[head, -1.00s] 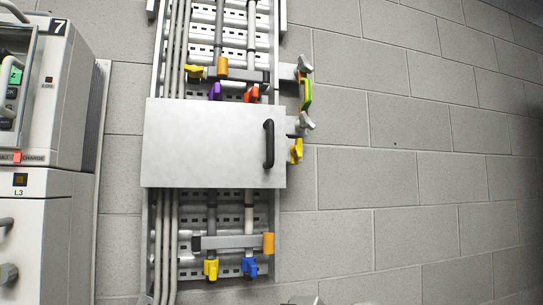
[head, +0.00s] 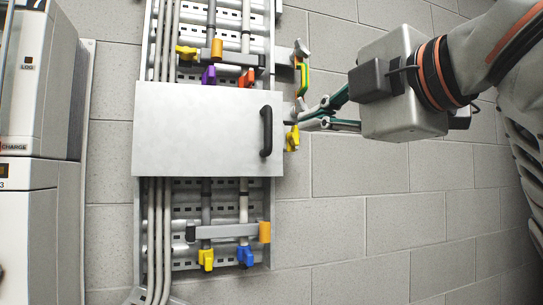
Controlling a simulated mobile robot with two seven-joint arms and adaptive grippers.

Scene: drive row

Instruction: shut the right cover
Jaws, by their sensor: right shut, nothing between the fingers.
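A light grey cover (head: 205,130) with a black handle (head: 266,131) near its right edge spans the middle of a vertical cable tray (head: 271,215). It looks flat against the tray; I cannot tell whether a small gap remains. My right gripper (head: 304,120) comes in from the right with its fingers together and empty. Its tips are just right of the cover's right edge, close to a yellow wing knob (head: 292,138). I cannot tell whether they touch the knob or the cover. My left gripper is not in view.
Above the cover are purple (head: 208,75) and orange (head: 217,48) clamps, and a green-yellow strap (head: 304,80) on the right bracket. Below are yellow (head: 206,259) and blue (head: 246,257) knobs. Grey cabinets (head: 40,120) stand at the left. The block wall (head: 370,220) at lower right is clear.

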